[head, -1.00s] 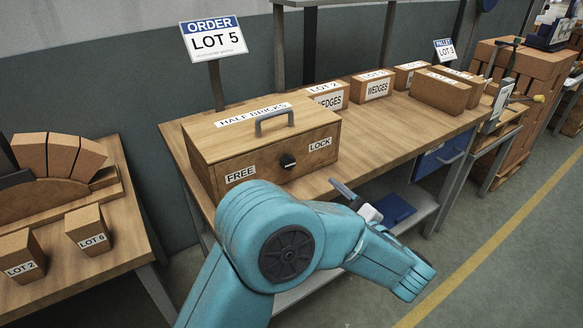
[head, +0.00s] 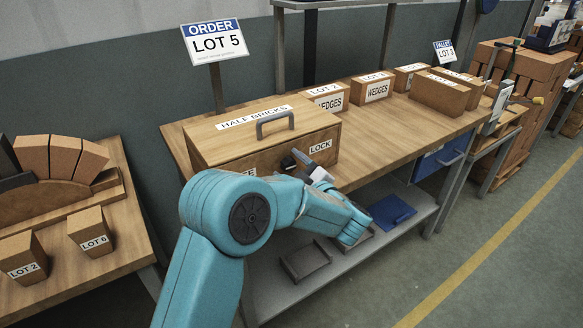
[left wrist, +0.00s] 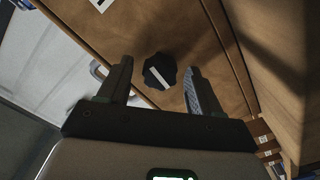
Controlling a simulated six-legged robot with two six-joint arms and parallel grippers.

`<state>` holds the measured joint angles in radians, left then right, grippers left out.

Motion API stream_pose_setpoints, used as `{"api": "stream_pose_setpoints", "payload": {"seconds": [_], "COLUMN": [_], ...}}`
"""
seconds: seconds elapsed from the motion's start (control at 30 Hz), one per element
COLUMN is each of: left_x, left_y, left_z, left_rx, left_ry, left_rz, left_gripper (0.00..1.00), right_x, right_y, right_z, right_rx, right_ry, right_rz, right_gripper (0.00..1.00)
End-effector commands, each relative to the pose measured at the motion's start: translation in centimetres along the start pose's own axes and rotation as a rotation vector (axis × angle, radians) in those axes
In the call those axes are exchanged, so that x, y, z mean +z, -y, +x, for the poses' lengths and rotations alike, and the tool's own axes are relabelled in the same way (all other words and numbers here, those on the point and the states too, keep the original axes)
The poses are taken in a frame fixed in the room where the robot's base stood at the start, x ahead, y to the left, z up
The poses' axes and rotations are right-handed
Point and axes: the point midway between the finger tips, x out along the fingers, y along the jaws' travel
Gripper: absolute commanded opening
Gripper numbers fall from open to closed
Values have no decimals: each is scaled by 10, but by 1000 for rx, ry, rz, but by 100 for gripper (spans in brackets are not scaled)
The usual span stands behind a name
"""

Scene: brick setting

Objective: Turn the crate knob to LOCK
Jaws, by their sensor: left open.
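The wooden crate (head: 218,143) marked HALF BRICKS stands on the bench with a grey handle on its lid. Its black knob (head: 288,163) is on the front, partly hidden by my left gripper (head: 299,165). The LOCK label (head: 320,146) shows to the right of the knob; the FREE label (head: 250,173) on the left is partly covered by my arm. In the left wrist view the knob (left wrist: 159,72) with a white pointer bar sits between the open fingers of the gripper (left wrist: 158,69), with gaps on both sides. My right gripper is out of view.
Boxes of wedges (head: 328,97) stand farther back on the bench (head: 370,140). A shelf below holds a blue tray (head: 391,212) and a dark tray (head: 305,260). Another table (head: 118,262) with LOT blocks stands at left.

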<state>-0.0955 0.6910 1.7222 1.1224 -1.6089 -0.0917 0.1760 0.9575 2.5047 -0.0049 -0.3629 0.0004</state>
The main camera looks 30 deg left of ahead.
Motion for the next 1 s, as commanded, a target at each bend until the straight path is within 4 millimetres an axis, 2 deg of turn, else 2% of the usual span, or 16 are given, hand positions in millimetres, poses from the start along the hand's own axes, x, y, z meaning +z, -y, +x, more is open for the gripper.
{"api": "stream_pose_setpoints", "payload": {"seconds": [0.03, 0.2, 0.57, 0.77, 1.0], "left_x": [0, 0, -1, -2, -3], "left_y": [0, 0, -1, -3, -4], "left_z": [0, 0, 0, 0, -1], "left_rx": [0, 0, 0, -1, 1], "left_ry": [0, 0, 1, 1, 1], "left_rz": [0, 0, 42, 157, 371], "left_gripper": [64, 9, 8, 9, 9], "right_x": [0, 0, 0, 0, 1], "right_y": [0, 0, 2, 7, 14], "right_z": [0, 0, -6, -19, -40], "right_rx": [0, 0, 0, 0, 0], "right_ry": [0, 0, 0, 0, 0], "right_rz": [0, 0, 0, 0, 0], "right_gripper": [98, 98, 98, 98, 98]}}
